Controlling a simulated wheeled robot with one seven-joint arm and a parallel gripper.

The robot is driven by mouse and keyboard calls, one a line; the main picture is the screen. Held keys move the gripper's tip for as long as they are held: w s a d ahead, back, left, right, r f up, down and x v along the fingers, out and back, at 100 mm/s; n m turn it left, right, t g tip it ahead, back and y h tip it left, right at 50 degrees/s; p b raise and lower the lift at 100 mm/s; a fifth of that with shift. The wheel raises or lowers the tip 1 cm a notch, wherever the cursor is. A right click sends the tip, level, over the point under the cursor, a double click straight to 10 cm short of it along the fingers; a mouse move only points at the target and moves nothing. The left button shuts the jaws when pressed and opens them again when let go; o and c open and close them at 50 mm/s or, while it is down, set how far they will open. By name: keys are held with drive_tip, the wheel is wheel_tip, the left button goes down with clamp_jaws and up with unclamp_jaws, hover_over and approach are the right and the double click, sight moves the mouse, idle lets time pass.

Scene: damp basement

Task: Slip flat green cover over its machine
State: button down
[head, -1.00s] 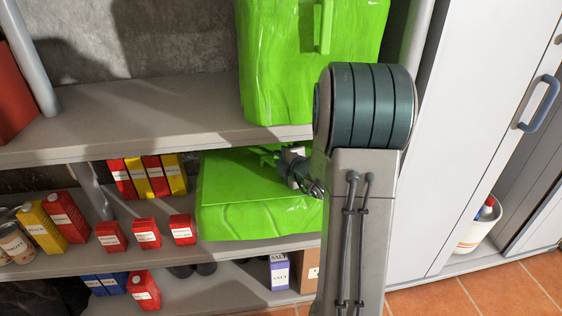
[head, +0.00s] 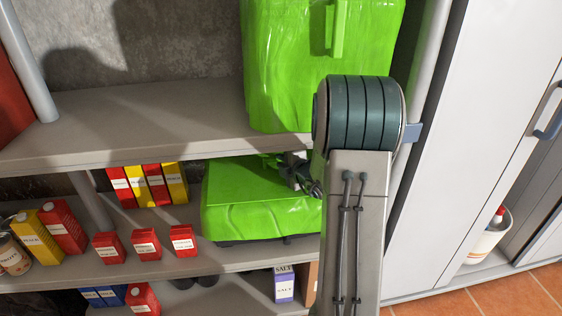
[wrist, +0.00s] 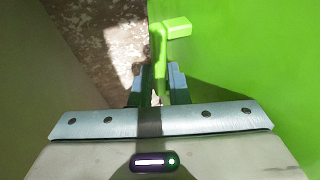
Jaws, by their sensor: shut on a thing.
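The flat green cover (head: 250,190) is a low, wide, wrinkled box shape on the middle shelf, below a taller green cover (head: 290,70). Dark feet or a dark base show under its lower edge, so its machine seems to be beneath; the rest of the machine is hidden. My gripper (head: 290,168) is at the top right of the flat cover. In the wrist view my gripper (wrist: 158,88) is shut on the cover's green handle (wrist: 159,50), with the green surface on the right. My arm hides the cover's right end.
Small red boxes (head: 184,241) stand close left of the cover, with red and yellow cartons (head: 150,185) behind. The upper shelf (head: 150,130) hangs close above. A white locker (head: 480,130) stands at the right. A salt box (head: 284,285) is below.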

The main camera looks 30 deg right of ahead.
drive_tip(key=shift+f+b, duration=2.95)
drive_tip(key=shift+f, duration=1.35)
drive_tip(key=c, duration=1.3)
unclamp_jaws()
